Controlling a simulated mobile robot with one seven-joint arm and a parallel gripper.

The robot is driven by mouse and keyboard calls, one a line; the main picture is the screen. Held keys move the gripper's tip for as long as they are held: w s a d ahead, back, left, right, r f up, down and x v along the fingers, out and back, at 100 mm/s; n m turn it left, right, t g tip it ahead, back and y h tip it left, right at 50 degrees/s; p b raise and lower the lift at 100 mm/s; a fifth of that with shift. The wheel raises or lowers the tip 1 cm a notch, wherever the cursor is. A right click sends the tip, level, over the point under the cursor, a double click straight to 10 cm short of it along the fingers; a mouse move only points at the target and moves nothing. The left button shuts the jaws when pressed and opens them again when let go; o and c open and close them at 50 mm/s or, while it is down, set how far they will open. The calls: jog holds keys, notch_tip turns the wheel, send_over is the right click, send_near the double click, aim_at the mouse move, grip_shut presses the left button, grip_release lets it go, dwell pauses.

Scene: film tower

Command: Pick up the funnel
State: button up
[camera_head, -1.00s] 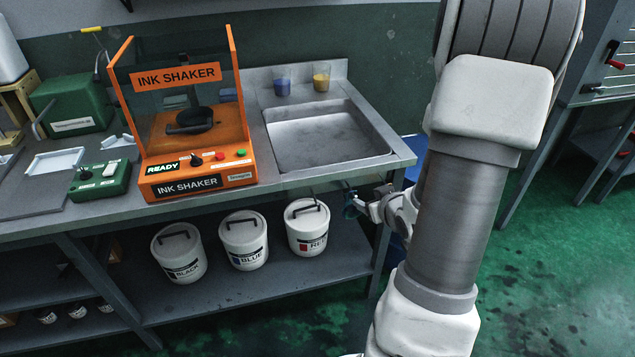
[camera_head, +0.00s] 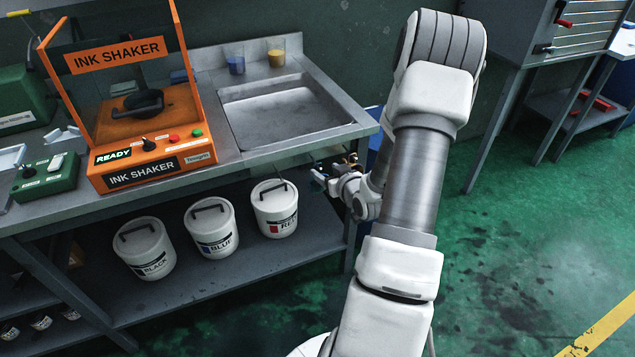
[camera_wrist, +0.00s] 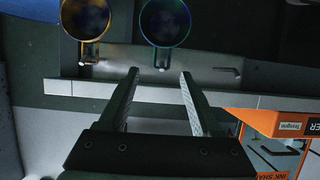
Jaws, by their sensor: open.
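I cannot make out a funnel for certain in either view. My gripper (camera_head: 320,178) is small and partly hidden by my arm in the head view, by the right front edge of the sink counter. In the wrist view my gripper (camera_wrist: 159,78) has its two fingers apart, with nothing seen between them. Beyond the fingertips are two round openings, one with a yellow rim (camera_wrist: 86,47) and one with a blue rim (camera_wrist: 164,44).
The counter holds a sink basin (camera_head: 285,112) and an orange ink shaker (camera_head: 150,165). Below are a black-labelled bucket (camera_head: 146,252), a blue-labelled bucket (camera_head: 212,228) and a red-labelled bucket (camera_head: 275,210). The green floor (camera_head: 520,240) on the right is open.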

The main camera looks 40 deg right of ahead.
jog(key=shift+b+x, duration=0.45)
jog(key=shift+x, duration=2.65)
jog(key=shift+a, duration=0.15)
jog(key=shift+c, duration=0.2)
grip_shut()
